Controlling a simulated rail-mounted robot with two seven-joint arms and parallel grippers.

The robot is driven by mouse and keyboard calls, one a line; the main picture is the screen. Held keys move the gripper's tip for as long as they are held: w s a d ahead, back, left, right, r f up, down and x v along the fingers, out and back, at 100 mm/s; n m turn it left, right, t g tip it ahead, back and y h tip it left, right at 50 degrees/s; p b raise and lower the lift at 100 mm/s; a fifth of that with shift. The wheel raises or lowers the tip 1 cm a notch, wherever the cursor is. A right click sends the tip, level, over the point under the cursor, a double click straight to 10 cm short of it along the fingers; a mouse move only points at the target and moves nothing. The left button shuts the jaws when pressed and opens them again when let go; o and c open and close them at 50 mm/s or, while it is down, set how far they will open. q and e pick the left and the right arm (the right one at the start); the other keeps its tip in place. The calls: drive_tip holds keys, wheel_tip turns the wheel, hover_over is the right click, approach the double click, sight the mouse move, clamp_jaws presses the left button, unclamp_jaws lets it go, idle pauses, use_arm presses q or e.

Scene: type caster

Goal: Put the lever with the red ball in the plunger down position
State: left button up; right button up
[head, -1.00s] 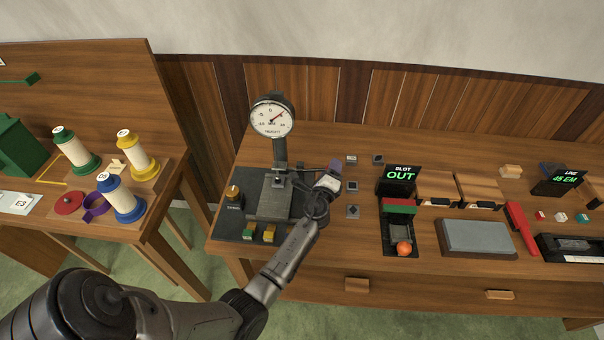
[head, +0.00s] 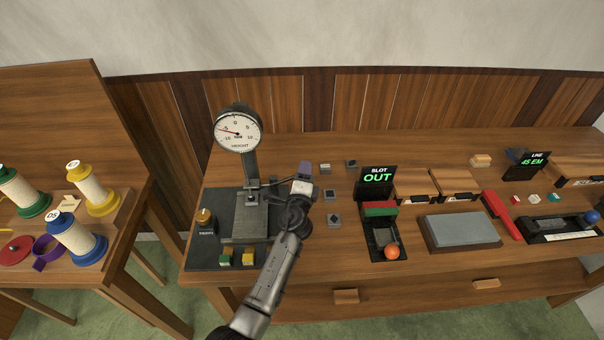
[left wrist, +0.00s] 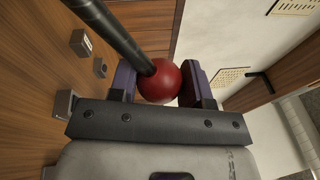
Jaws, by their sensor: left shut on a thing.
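The lever is a dark rod (left wrist: 118,32) with a dark red ball (left wrist: 160,82) at its end in the left wrist view. My left gripper (left wrist: 165,85) is shut on the ball, one purple finger on each side. In the head view the gripper (head: 303,172) is just right of the dial gauge stand (head: 250,212) and hides the ball; how far down the lever is I cannot tell there. The dial gauge (head: 238,129), marked HEIGHT, has its red needle pointing left. My right gripper is not in view.
A slot device (head: 378,178) reading OUT, with an orange-red ball (head: 391,252), stands to the right. Small metal blocks (head: 334,220) lie between it and the gripper. Green and yellow buttons (head: 225,257) sit in front of the stand. Thread spools (head: 78,240) are on the left table.

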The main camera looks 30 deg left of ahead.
use_arm(q)
drive_tip(key=o, duration=0.8)
drive_tip(key=shift+r, duration=0.35)
drive_tip(key=o, duration=0.5)
drive_tip(key=shift+a+f, duration=0.1)
drive_tip(key=shift+f, duration=0.05)
drive_tip(key=shift+c, duration=0.2)
drive_tip(key=shift+s+f, duration=0.1)
drive_tip(key=shift+s+d, duration=0.15)
drive_tip(key=shift+d, duration=0.05)
drive_tip(key=v, duration=1.3)
drive_tip(key=shift+s, duration=0.1)
